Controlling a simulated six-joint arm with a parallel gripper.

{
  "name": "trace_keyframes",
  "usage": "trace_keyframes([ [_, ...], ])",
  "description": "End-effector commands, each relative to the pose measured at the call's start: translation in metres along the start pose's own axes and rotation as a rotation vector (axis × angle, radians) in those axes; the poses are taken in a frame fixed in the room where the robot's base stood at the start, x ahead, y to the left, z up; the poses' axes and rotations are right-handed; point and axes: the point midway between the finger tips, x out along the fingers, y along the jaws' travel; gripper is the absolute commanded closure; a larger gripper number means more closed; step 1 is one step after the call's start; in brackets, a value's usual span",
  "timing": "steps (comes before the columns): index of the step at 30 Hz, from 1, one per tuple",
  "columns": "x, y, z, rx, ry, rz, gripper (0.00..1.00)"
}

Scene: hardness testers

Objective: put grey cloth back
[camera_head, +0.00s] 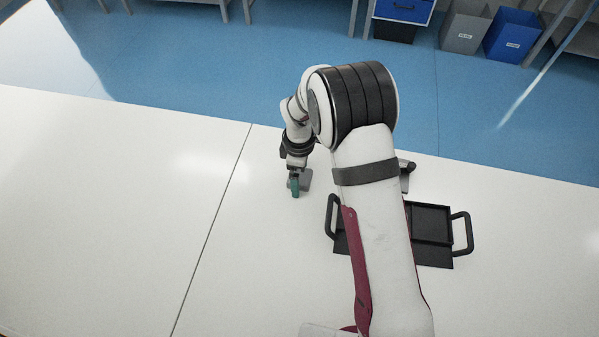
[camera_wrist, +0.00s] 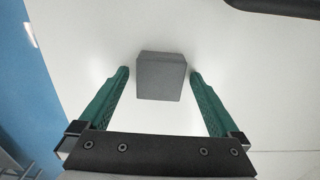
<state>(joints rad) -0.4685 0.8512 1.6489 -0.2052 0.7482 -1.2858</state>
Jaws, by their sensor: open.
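The grey cloth (camera_wrist: 161,78) looks like a small folded grey block in the wrist view, on the white table. It lies between the tips of my gripper (camera_wrist: 159,72), whose green fingers stand apart with a gap on each side of it. In the head view, the grey cloth (camera_head: 307,180) shows partly behind the green fingers of my gripper (camera_head: 295,187), low over the table. The gripper is open and holds nothing.
A black tray (camera_head: 441,259) with side handles stands to the right on the table, partly hidden by my arm. A dark handle-like edge (camera_wrist: 285,8) shows at the wrist view's top right. The white table (camera_head: 120,210) is clear to the left.

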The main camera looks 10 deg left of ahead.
Motion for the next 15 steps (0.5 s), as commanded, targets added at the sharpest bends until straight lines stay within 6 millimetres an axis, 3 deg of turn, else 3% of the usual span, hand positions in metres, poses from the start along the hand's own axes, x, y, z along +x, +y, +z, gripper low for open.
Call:
trace_keyframes([
  [5, -0.020, 0.001, 0.000, -0.001, 0.001, 0.004, 0.02],
  [12, -0.088, 0.001, -0.001, 0.000, 0.003, 0.005, 0.02],
  [15, -0.108, 0.001, 0.000, 0.000, 0.001, 0.002, 0.02],
])
